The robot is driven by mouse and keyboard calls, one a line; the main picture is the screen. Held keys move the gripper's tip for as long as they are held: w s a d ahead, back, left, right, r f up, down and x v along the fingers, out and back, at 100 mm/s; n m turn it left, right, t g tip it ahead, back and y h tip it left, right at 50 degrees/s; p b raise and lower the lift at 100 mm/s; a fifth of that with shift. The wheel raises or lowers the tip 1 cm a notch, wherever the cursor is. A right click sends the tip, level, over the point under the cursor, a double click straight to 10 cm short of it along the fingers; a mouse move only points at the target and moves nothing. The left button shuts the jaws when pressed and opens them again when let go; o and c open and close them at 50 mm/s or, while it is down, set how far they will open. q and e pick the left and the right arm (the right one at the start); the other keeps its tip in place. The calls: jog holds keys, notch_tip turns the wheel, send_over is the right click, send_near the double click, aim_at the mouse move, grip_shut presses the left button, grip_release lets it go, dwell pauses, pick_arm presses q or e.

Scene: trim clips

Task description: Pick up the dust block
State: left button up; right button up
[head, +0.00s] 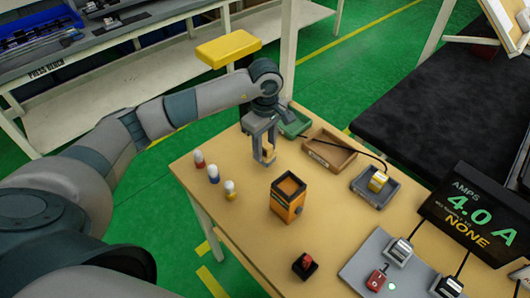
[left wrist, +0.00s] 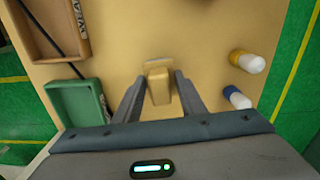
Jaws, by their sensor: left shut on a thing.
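The dust block is a small tan block (left wrist: 158,86) between the two fingers of my left gripper (left wrist: 160,80) in the left wrist view. In the head view my left gripper (head: 266,158) points down over the far left part of the tan table, and the block (head: 267,151) shows between its fingers. The gripper is shut on the block. Whether the block touches the table top I cannot tell. My right gripper is in neither view.
Several small bottles with coloured bands (head: 213,173) stand left of the gripper. An orange box (head: 287,199) stands in front. A green tray (head: 294,123), a brown tray (head: 329,150) and a dark tray (head: 374,187) lie behind and right. A meter display (head: 470,215) stands at right.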

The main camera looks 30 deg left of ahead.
aim_at(265, 144)
pick_arm(q)
notch_tip(265, 144, up, 7)
jog(key=b, duration=0.2)
jog(key=shift+r+b, duration=0.1)
jog(key=shift+b, duration=0.2)
jog(key=shift+r, duration=0.4)
jog(key=shift+o, duration=0.7)
